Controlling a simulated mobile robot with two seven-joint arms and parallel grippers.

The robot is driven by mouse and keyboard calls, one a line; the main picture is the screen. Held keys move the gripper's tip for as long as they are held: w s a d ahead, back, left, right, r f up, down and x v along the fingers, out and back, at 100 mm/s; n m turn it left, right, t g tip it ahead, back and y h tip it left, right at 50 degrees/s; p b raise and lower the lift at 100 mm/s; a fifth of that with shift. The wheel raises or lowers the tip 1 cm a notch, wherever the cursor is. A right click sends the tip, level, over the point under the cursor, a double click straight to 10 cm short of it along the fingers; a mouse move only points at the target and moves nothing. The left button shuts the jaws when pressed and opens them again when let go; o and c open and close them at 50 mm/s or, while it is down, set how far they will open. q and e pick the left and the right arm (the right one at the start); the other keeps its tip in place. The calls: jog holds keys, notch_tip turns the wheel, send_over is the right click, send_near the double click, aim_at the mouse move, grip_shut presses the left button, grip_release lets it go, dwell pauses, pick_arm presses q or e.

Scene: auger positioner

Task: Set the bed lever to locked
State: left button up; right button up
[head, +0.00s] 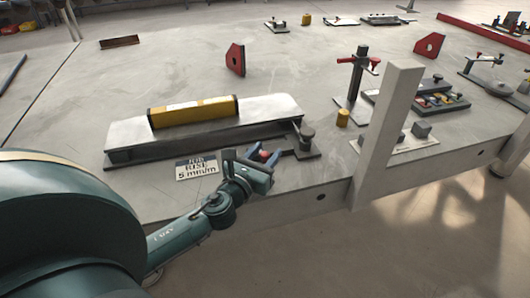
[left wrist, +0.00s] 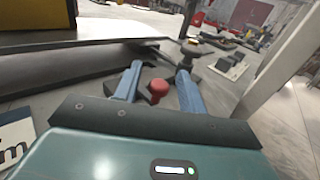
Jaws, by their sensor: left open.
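The bed lever shows as a red knob (head: 264,155) at the front right of a long grey bed (head: 128,134); its arm is mostly hidden. My left gripper (head: 266,153) reaches in from the front left with its blue fingers open around the knob. In the left wrist view the red knob (left wrist: 158,87) sits between the two open fingers (left wrist: 160,70), with a gap visible on each side. I cannot tell how far the knob lies below the fingers, or the lever's set position. My right gripper is not in view.
A yellow level (head: 193,112) lies on the bed. A dark round post (head: 306,138) is right of the knob. A pale upright post (head: 388,130) rises at the table's front edge. A yellow cylinder (head: 342,118) stands behind.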

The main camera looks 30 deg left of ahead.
pick_arm(q)
jog(key=shift+w, duration=0.1)
grip_shut()
dwell(0.4)
